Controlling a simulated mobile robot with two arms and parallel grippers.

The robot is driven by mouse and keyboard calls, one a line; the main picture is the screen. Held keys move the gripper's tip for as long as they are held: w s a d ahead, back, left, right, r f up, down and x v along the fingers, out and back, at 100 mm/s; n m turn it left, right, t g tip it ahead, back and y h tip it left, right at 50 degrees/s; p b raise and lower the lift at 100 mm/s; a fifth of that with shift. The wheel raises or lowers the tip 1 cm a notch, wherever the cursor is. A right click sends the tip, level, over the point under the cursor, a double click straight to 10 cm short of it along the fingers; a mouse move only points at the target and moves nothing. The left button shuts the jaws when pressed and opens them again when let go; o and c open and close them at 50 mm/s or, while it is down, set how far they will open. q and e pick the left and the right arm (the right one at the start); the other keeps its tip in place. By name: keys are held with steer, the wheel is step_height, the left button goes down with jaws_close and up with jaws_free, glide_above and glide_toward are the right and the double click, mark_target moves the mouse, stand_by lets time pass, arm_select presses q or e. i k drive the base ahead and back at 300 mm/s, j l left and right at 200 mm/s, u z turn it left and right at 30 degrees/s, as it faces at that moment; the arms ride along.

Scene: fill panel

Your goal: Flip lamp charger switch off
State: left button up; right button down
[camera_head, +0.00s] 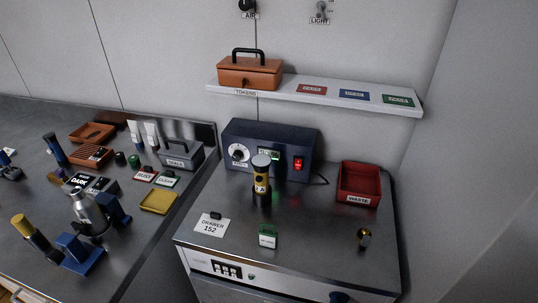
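The lamp charger (284,138) looks to be the dark blue box at the back of the right-hand cabinet top. Neither of my grippers can be made out in this view.
A red waste bin (358,184) stands right of the charger. A shelf (330,94) with a brown box (250,73) hangs above. The left bench is cluttered.

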mark_target(298, 163)
steer(key=j+z, duration=0.35)
steer(key=j, duration=0.15)
steer(key=j+z, duration=0.3)
steer(key=j, duration=0.25)
steer(key=j+z, duration=0.35)
steer(key=j, duration=0.2)
